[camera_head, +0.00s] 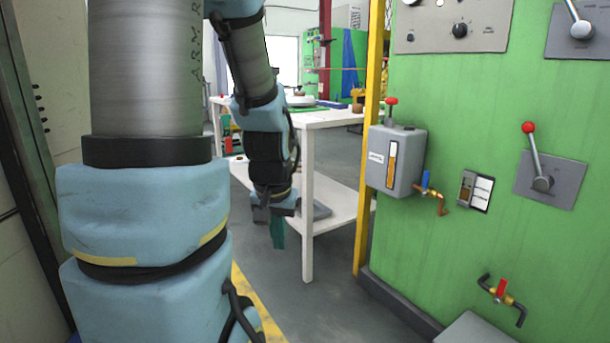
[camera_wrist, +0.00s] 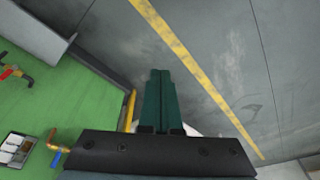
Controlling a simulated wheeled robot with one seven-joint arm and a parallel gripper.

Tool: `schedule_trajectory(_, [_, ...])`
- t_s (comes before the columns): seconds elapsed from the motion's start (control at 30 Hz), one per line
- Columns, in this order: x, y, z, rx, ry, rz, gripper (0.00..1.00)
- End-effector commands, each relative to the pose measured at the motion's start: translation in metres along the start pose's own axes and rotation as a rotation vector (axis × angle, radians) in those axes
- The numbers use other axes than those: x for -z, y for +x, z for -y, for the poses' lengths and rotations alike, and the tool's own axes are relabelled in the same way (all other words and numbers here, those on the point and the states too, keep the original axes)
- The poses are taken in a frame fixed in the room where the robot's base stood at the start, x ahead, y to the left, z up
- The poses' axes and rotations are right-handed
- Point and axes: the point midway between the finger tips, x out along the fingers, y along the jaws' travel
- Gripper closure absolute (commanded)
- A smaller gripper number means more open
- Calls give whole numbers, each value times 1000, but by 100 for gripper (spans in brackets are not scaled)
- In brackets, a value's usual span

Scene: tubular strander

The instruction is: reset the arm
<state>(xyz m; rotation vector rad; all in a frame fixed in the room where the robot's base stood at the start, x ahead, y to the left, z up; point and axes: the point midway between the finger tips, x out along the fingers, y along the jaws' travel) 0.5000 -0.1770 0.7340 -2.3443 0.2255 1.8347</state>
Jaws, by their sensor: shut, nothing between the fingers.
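My gripper (camera_head: 278,234) hangs at the end of my arm in the head view, fingers pointing down, in front of the white table. In the wrist view my gripper's two green fingers (camera_wrist: 160,78) lie side by side with no visible gap. They are shut and hold nothing. Below the fingertips is bare grey floor with a yellow line.
A green machine panel (camera_head: 470,130) stands at the right, with a red-knobbed lever (camera_head: 538,160), a grey box (camera_head: 394,160) and pipe valves (camera_head: 502,292). A yellow post (camera_head: 368,150) edges it. A white table (camera_head: 307,200) stands behind my gripper. The floor (camera_head: 320,300) is clear.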

Motion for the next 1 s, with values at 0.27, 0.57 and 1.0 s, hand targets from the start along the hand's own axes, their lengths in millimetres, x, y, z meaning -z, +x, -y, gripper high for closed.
schedule_trajectory(0.27, [-33,-49,6,-12,-125,105,100])
schedule_trajectory(0.57, [-13,-126,8,-11,-121,103,100])
schedule_trajectory(1.0, [8,-208,11,-11,-120,102,100])
